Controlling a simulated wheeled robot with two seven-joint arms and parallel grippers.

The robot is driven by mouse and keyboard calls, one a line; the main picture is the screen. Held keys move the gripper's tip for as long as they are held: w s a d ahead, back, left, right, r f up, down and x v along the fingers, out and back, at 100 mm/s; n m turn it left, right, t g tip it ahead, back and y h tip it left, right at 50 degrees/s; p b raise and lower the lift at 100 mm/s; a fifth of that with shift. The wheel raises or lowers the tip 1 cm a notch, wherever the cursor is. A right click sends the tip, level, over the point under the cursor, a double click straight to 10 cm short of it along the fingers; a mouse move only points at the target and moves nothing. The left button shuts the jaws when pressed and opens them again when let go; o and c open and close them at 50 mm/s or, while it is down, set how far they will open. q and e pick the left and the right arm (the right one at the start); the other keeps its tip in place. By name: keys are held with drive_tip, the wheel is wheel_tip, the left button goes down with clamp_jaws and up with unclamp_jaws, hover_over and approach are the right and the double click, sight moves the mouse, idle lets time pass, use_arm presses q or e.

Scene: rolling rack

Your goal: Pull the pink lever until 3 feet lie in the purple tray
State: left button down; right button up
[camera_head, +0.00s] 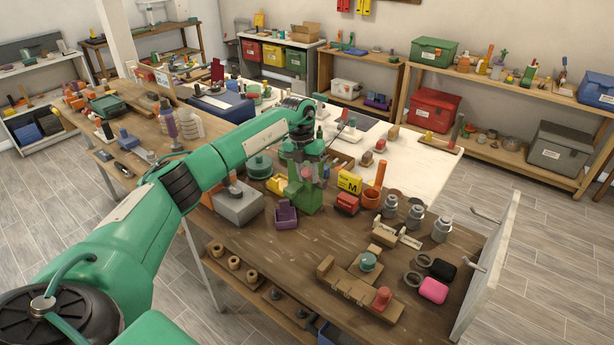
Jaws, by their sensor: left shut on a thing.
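My left arm reaches in from the left over the wooden workbench. Its gripper (304,164) points down at the top of a green dispenser (303,196) and is shut on the pink lever (306,173), of which only a small part shows below the fingers. The purple tray (287,217) sits on the bench just in front of and to the left of the dispenser's base. The tray's inside is small and dark, so I cannot tell whether any feet lie in it. My right gripper is out of view.
A grey box (238,207) stands left of the tray. A yellow box marked M (349,182), a red box (346,204) and an orange cup (371,197) stand to the right. Wooden fixtures (357,290) lie nearer the front right. Bare bench lies in front of the tray.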

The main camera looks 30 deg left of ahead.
use_arm(q)
drive_tip(key=shift+w+r, duration=0.1)
drive_tip(key=shift+r, duration=0.05)
drive_tip(key=c, duration=1.1)
unclamp_jaws()
wheel_tip(320, 180, up, 14)
drive_tip(key=a+b, duration=0.2)
drive_tip(key=b, duration=0.3)
drive_tip(key=shift+w+a+f, duration=0.15)
drive_tip(key=shift+w+f, duration=0.05)
drive_tip(key=shift+w, duration=0.15)
